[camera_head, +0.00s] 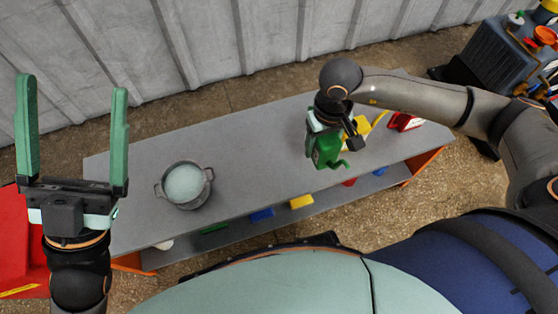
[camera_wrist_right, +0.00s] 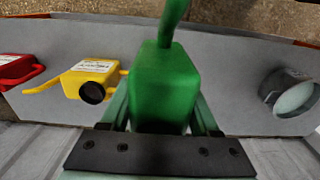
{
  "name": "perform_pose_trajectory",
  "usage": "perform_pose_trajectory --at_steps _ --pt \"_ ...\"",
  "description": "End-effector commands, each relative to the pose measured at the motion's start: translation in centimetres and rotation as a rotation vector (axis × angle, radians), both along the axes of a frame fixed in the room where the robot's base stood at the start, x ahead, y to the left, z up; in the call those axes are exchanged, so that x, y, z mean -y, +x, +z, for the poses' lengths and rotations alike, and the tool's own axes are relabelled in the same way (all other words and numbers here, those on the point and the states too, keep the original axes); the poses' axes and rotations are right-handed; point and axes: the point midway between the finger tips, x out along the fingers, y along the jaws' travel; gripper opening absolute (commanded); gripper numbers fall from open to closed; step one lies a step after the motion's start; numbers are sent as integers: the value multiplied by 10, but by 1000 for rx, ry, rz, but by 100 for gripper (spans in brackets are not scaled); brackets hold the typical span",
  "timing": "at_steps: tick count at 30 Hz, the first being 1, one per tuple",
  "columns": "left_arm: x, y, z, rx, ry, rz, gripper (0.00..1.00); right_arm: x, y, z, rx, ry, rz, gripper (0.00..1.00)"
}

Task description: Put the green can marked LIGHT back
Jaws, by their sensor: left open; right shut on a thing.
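The green can (camera_head: 325,152) hangs in my right gripper (camera_head: 323,127), above the grey table (camera_head: 130,185). In the right wrist view the green can (camera_wrist_right: 163,85) fills the space between the two fingers, its spout pointing up in the picture. Its label is too small to read in the head view. I cannot tell whether its base touches the table top. My left gripper (camera_head: 73,135) is open and empty, its fingers pointing up at the left, beside the table's left end.
A yellow can (camera_head: 357,128) and a red can (camera_head: 406,122) stand on the table right of the green can. A grey pot (camera_head: 184,200) with pale contents stands at left. The lower shelf (camera_head: 235,234) carries green, blue, yellow and red patches. The table between pot and cans is clear.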

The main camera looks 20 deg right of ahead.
Motion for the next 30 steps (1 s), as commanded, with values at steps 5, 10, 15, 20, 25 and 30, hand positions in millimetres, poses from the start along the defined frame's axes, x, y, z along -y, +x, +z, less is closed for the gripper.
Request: perform_pose_trajectory --at_steps 5,10,15,20,25,30 --pt "1 1 -15 -12 -7 -12 92 -35 21 -20 -1 4 2 0" --pt "2 2 -30 -24 -13 -23 92 -60 37 -50 -4 1 1 0" --pt "4 2 -39 -25 -1 -18 92 -74 48 -69 -1 0 0 0" --pt "4 2 -42 -24 4 -17 92 -79 51 -75 0 0 0 0" --pt "5 2 -53 -26 10 -15 92 -84 54 -97 -4 0 -1 0" --pt "6 3 -59 -31 17 -11 92 -84 54 -113 -1 0 0 0"
